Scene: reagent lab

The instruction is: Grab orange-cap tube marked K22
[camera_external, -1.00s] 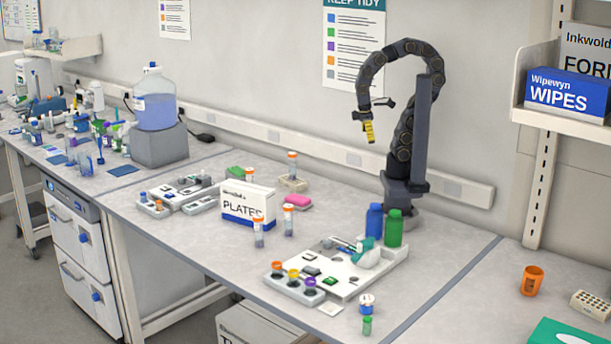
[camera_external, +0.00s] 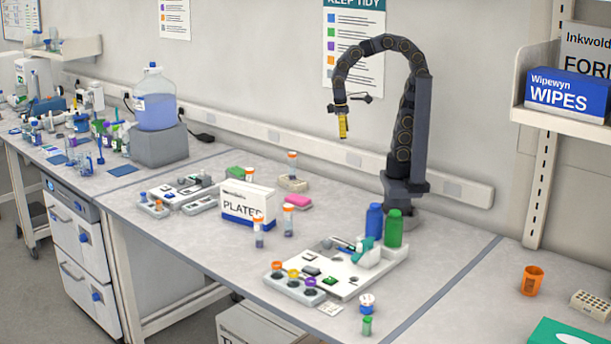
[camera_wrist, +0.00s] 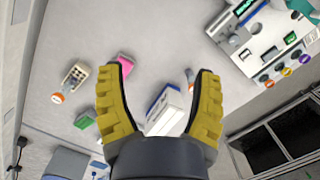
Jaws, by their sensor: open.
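Several orange-capped tubes stand on the bench in the external view: one at the front (camera_external: 258,232), one to its right (camera_external: 288,220), one at the back by a beige rack (camera_external: 292,165), and one partly hidden behind the PLATES box (camera_external: 250,175). Their markings are too small to read, so I cannot tell which is K22. My gripper (camera_external: 343,128) hangs above the bench, fingers down, open and empty. In the wrist view its yellow fingers (camera_wrist: 158,75) are spread. An orange cap (camera_wrist: 57,98) shows at left by the rack, and another (camera_wrist: 190,76) is partly hidden by the right finger.
The PLATES box (camera_external: 248,206) stands among the tubes. A pink block (camera_external: 298,201) and beige rack (camera_external: 293,183) lie behind. Blue (camera_external: 374,222) and green (camera_external: 394,228) bottles stand near my base, beside a white tray (camera_external: 345,290). Bench between is partly clear.

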